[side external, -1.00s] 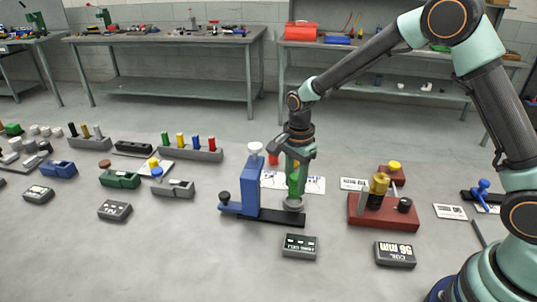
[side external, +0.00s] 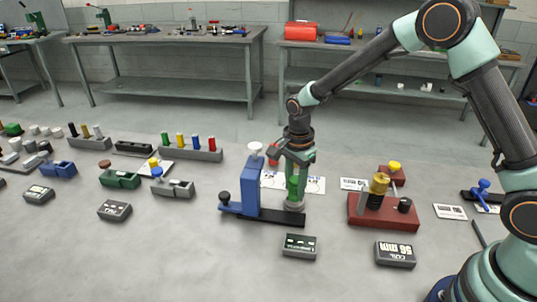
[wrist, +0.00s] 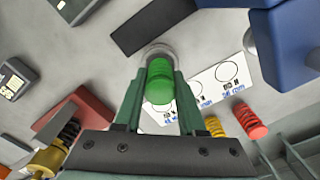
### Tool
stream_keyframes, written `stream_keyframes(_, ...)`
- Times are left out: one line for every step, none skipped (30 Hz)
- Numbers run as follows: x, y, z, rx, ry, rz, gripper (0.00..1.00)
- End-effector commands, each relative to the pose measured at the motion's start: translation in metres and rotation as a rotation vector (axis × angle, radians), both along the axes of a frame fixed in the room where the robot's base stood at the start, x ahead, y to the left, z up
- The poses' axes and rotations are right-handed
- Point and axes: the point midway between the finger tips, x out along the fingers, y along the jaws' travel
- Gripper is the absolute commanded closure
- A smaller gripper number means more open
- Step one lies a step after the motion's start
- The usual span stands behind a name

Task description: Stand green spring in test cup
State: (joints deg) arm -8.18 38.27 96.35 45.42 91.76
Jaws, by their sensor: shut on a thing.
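My gripper (side external: 297,165) is shut on the green spring (side external: 293,187), which it holds roughly upright. The spring also shows between the fingers in the wrist view (wrist: 159,82). The pale grey, round test cup (side external: 292,205) is directly below the spring, at the end of the dark base of the blue test stand (side external: 250,186). In the wrist view the cup's rim (wrist: 154,48) shows around the spring's far end. The spring's lower end is at or inside the cup; whether it touches the bottom is hidden.
The blue stand's column rises close left of my gripper. A dark red block (side external: 360,222) with a brass-topped post stands to the right. White marked cards (side external: 315,185) with red and yellow springs lie behind.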

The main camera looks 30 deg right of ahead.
Motion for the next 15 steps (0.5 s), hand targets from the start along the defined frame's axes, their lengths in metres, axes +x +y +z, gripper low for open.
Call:
stream_keyframes(0.000, 0.000, -0.001, 0.000, 0.000, 0.000, 1.00)
stream_keyframes(0.000, 0.000, -0.001, 0.000, 0.000, 0.000, 1.00)
stream_keyframes(0.000, 0.000, -0.002, 0.000, 0.000, 0.000, 1.00)
stream_keyframes(0.000, 0.000, -0.003, 0.000, -0.001, 0.000, 1.00)
stream_keyframes(0.000, 0.000, -0.004, 0.000, -0.001, 0.000, 1.00)
stream_keyframes(0.000, 0.000, -0.005, 0.000, -0.001, 0.000, 1.00)
stream_keyframes(0.000, 0.000, -0.005, 0.000, -0.001, 0.000, 1.00)
stream_keyframes(0.000, 0.000, -0.006, 0.000, 0.000, 0.000, 1.00)
stream_keyframes(0.000, 0.000, -0.007, 0.000, 0.000, 0.000, 1.00)
stream_keyframes(0.000, 0.000, -0.008, 0.000, 0.000, 0.000, 1.00)
stream_keyframes(0.000, 0.000, -0.008, 0.000, 0.000, 0.000, 1.00)
stream_keyframes(0.000, 0.000, -0.009, 0.000, 0.000, 0.000, 1.00)
stream_keyframes(0.000, 0.000, -0.010, 0.000, 0.001, 0.000, 1.00)
stream_keyframes(0.000, 0.000, -0.010, 0.000, 0.001, 0.000, 1.00)
stream_keyframes(0.000, 0.000, -0.011, 0.000, 0.001, 0.000, 1.00)
